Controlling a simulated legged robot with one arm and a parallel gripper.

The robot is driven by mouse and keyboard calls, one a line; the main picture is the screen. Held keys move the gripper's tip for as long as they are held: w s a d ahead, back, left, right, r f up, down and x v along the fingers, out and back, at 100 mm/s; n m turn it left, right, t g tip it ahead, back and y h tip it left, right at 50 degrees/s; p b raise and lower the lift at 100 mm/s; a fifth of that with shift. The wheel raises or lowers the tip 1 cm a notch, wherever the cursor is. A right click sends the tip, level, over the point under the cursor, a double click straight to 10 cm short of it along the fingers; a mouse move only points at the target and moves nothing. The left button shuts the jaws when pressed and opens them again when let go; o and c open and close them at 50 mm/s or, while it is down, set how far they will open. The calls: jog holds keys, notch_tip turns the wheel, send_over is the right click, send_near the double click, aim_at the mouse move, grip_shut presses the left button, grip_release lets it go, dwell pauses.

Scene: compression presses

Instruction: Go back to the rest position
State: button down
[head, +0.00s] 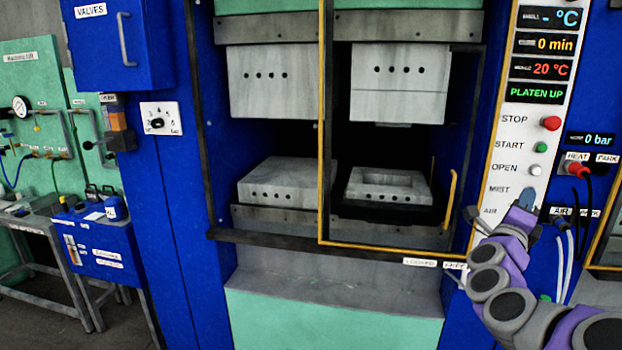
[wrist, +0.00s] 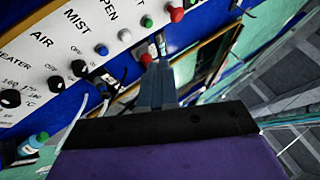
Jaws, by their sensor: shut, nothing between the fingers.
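My arm comes in at the lower right of the head view, and my gripper (head: 527,199) is in front of the press's control panel (head: 500,140), near the MIST and AIR labels. In the wrist view my gripper (wrist: 154,68) points toward the panel's edge, its fingers together with nothing between them. One fingertip area overlaps a red plug or button in that view; I cannot tell whether they touch. The press (head: 345,25) stands ahead, with upper platens raised and lower platens below. Its display reads PLATEN UP.
A yellow-framed door (head: 323,120) crosses the press opening. Cables hang beside a red plug (head: 577,169) right of my gripper. A blue VALVES box (head: 110,45) is at upper left. A bench (head: 30,224) and a blue cart (head: 100,250) stand at left, with grey floor in front.

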jog(key=w+a+f+n+t+y, duration=0.1)
jog(key=a+f+n+y, duration=0.1)
jog(key=a+n+y, duration=0.85)
jog(key=w+a+f+n+t+y, duration=0.15)
jog(key=a+n+y, duration=0.45)
jog(key=a, duration=1)
jog(key=s+a+f+n+g+y, duration=0.4)
jog(key=s+a+f+n+g, duration=0.35)
jog(key=s+a+f, duration=0.35)
jog(key=s+a+f+n+g+h, duration=0.1)
jog(key=s+f+n+g, duration=0.15)
jog(key=s+f, duration=0.45)
jog(key=s+f+n+g+h, duration=0.1)
jog(key=s+f+n+g, duration=0.2)
jog(key=s, duration=0.8)
jog(key=s+d+f+g+h, duration=0.1)
jog(key=s+d+g, duration=0.1)
jog(key=s, duration=0.5)
jog(key=s+d+f+g+h, duration=0.1)
jog(key=s+g, duration=0.3)
jog(key=s, duration=0.4)
jog(key=shift+s+d+n+g, duration=0.25)
jog(key=shift+d+n+g, duration=0.1)
jog(key=shift+d, duration=0.45)
jog(key=shift+f, duration=0.1)
